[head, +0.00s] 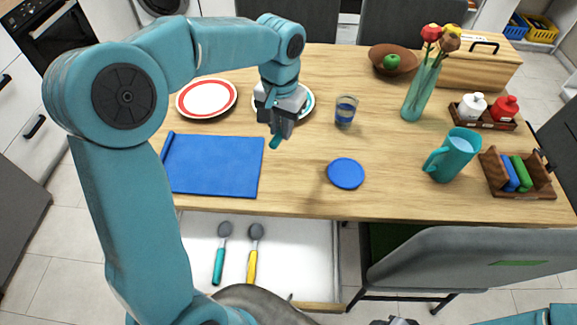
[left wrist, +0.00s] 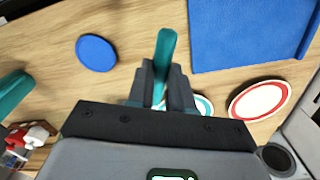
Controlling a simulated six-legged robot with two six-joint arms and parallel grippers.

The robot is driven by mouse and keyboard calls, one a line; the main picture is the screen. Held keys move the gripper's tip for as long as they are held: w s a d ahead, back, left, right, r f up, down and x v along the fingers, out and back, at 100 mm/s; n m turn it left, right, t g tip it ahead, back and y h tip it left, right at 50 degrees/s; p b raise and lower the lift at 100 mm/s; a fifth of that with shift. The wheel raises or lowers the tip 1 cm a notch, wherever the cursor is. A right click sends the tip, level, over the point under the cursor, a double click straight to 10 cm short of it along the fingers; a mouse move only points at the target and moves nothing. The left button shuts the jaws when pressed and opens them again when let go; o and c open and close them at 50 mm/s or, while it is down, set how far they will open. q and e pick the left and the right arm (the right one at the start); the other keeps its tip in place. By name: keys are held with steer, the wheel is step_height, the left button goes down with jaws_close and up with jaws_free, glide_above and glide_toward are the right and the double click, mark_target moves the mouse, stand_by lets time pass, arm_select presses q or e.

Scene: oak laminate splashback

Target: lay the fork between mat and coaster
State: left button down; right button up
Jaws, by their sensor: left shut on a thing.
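My left gripper (head: 279,130) is over the table, between the blue mat (head: 215,166) and the round blue coaster (head: 346,173) but farther back. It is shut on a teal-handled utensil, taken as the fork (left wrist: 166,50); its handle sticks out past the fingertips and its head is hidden. In the left wrist view the coaster (left wrist: 96,53) and the mat (left wrist: 245,35) lie on either side of the handle. The wood between mat and coaster is bare. Only a dark sliver, perhaps my right gripper (head: 395,321), shows at the bottom edge of the head view.
A teal mug (head: 453,155), vase (head: 421,90) and wooden rack (head: 530,190) are at right. An open drawer (head: 305,250) holds two spoons.

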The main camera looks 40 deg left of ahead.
mark_target(282, 179)
arm_select(q)
step_height(282, 179, down, 17)
steer(key=shift+s+f+b, duration=0.1)
steer(key=shift+f+b, duration=0.05)
steer(key=shift+b, duration=0.25)
steer(key=shift+a+f, duration=0.1)
steer(key=shift+f, duration=0.15)
steer(key=shift+f, duration=0.1)
steer(key=c, duration=1)
jaws_free()
step_height(282, 179, up, 12)
steer(key=shift+r+p, duration=0.2)
steer(key=shift+p, duration=0.15)
